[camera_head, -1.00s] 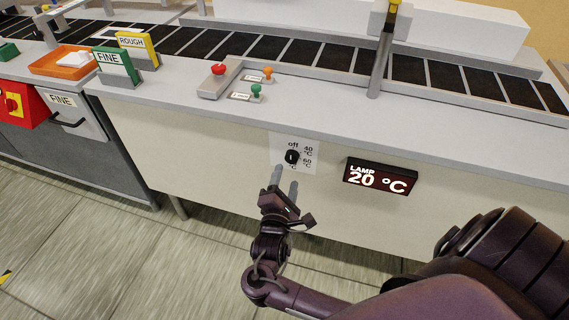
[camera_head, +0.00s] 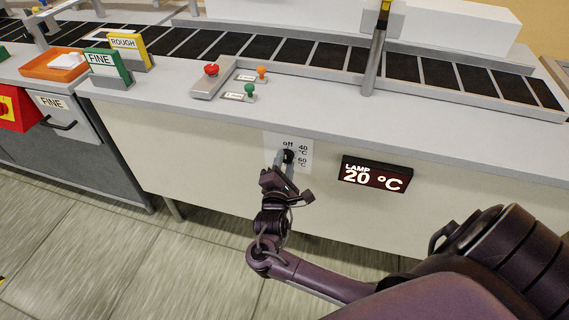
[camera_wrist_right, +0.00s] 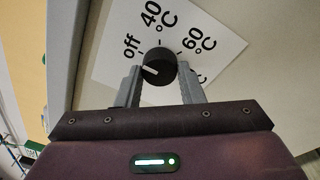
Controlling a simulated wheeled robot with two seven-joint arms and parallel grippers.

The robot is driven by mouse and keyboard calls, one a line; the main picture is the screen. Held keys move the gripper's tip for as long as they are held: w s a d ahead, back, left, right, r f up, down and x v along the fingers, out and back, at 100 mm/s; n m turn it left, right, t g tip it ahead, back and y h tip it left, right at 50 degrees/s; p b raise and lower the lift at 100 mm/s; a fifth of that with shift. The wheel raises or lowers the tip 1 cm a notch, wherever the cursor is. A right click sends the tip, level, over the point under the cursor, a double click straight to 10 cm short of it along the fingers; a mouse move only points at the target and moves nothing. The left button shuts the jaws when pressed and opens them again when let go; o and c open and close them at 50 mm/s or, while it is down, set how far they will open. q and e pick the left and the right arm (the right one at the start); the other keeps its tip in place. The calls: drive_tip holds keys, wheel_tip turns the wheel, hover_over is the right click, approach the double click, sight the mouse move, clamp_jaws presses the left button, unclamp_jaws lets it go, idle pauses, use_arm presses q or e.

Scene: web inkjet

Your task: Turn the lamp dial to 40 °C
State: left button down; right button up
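The lamp dial (camera_head: 288,157) is a black round knob on a white label plate (camera_head: 305,147) on the machine's front panel. The plate is marked off, 40 °C and 60 °C. The lamp display (camera_head: 376,174) reads 20 °C. My right gripper (camera_head: 282,165) is at the dial, with one finger on each side of it. The fingers look open around it; firm contact cannot be made out. My left gripper is not in view.
Above the dial, the worktop carries a red button (camera_head: 211,70), an orange knob (camera_head: 262,72) and a green knob (camera_head: 250,90). A conveyor (camera_head: 280,49) runs behind them. FINE and ROUGH signs and an orange tray (camera_head: 55,64) stand at the left. The floor in front is clear.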

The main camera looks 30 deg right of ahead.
drive_tip(key=shift+c, duration=1)
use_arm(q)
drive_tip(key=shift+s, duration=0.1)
